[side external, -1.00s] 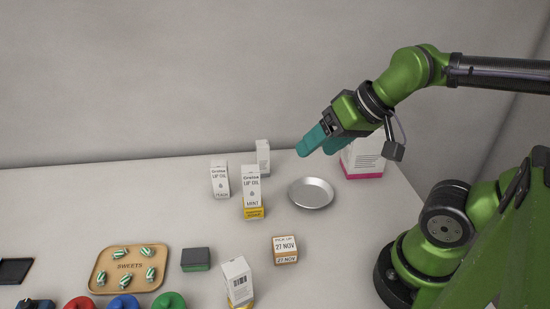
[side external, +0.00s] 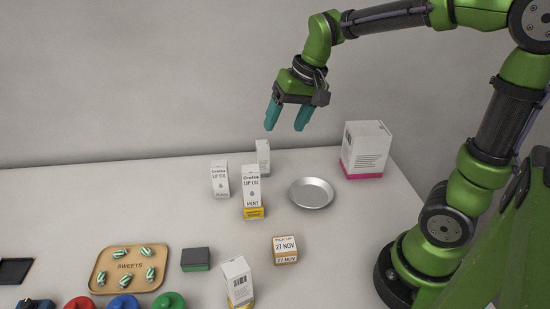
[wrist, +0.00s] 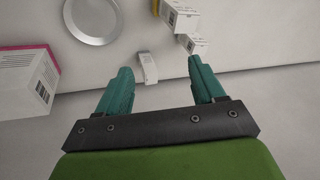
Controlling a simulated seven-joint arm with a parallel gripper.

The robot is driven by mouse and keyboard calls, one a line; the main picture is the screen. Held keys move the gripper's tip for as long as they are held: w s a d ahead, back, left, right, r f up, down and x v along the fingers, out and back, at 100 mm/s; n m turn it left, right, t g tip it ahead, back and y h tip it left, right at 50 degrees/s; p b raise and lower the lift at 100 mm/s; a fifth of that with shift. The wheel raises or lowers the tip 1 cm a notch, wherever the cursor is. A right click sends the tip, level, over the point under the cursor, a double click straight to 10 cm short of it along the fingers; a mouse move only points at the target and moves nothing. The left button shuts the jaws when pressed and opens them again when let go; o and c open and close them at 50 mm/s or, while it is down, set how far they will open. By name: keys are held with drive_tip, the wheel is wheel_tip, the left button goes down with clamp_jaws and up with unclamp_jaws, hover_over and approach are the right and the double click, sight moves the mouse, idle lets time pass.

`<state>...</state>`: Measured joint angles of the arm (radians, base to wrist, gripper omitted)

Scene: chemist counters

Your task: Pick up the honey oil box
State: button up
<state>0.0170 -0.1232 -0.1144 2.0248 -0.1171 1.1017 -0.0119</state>
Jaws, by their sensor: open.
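No label reading honey is legible, so I cannot tell which white box is the honey oil box. A small white box (side external: 263,158) stands at the back of the counter, its label unseen; it also shows in the wrist view (wrist: 148,68), between my fingers in the picture. A white lip oil box (side external: 220,180) stands left of it, its flavour word too small to read. The lip oil box marked MINT (side external: 252,190), with a yellow base, stands in front. My gripper (side external: 286,122) is open and empty, in the air above the back of the counter, fingers pointing down.
A round metal dish (side external: 311,193) and a large white box with a pink base (side external: 364,150) lie to the right. A barcoded white box (side external: 238,283), a pick-up date block (side external: 285,250), a dark green block (side external: 195,259) and a sweets tray (side external: 98,281) are nearer. The wall is close behind.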

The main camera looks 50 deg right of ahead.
sight(262, 144)
drive_tip(key=shift+w+d+f+m+g+h, duration=0.4)
drive_tip(key=shift+w+d+m+g, duration=0.45)
drive_tip(key=shift+w+d, duration=1.8)
drive_tip(key=shift+w+d+f+m+g+h, duration=0.45)
drive_tip(key=shift+w+d+g, duration=0.75)
drive_tip(key=shift+w, duration=2.6)
wheel_tip(262, 144, down, 11)
drive_tip(key=shift+r, duration=0.2)
drive_tip(key=shift+w+a+f, duration=0.1)
drive_tip(key=shift+w+f, duration=0.1)
drive_tip(key=shift+f, duration=1.25)
drive_tip(key=shift+w+a+f, duration=0.1)
drive_tip(key=shift+w+f, duration=0.05)
drive_tip(key=shift+f, duration=1.3)
drive_tip(key=shift+c, duration=0.5)
drive_tip(key=c, duration=1)
